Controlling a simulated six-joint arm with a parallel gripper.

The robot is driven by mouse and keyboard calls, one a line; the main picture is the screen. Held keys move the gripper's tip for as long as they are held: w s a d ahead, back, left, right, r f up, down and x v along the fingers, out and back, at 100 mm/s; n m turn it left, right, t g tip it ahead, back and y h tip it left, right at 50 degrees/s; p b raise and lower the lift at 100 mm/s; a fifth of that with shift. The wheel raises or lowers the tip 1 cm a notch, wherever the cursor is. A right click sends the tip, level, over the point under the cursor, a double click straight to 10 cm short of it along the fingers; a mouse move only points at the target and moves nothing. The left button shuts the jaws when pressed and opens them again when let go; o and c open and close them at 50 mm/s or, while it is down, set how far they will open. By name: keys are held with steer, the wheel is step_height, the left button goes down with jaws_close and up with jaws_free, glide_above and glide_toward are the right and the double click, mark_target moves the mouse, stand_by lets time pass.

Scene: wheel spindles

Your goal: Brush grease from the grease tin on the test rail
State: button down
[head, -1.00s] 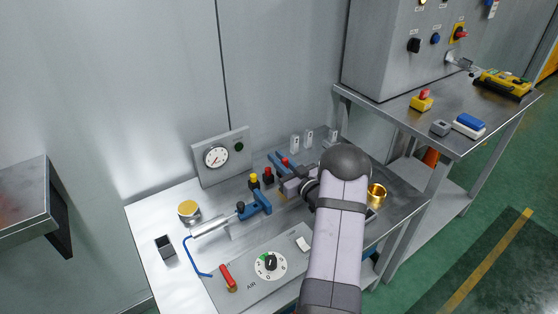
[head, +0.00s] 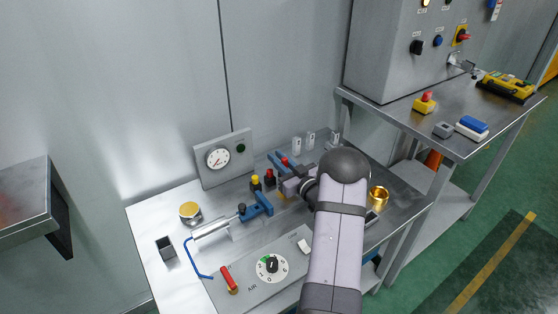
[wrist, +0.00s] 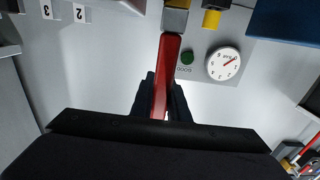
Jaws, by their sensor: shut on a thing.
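My gripper (wrist: 163,85) is shut on the red handle of a brush (wrist: 168,60) in the wrist view. A grey metal collar shows at the handle's far end, cut by the top edge. In the head view my gripper (head: 294,187) is low over the bench's back middle, partly hidden by my arm, with a small tan patch beside it. A round tin with yellow content (head: 190,210), apparently the grease tin, stands at the bench's left, well apart from my gripper. I cannot tell the test rail apart; blue fittings (head: 262,204) stand near my gripper. Brush contact is not visible.
A dial gauge panel (head: 224,158) stands at the back. Yellow- and red-capped posts (head: 256,182) stand close to my gripper. A control plate (head: 272,268) fills the front, a dark square cup (head: 165,247) the left. A brass cup (head: 379,195) is right of my arm.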

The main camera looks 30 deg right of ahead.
steer(key=shift+w, duration=0.55)
steer(key=shift+s+f, duration=0.1)
steer(key=shift+s, duration=1.2)
stand_by(1.3)
steer(key=shift+s, duration=0.7)
stand_by(0.6)
steer(key=shift+s, duration=1.2)
stand_by(0.4)
steer(key=shift+w, duration=0.15)
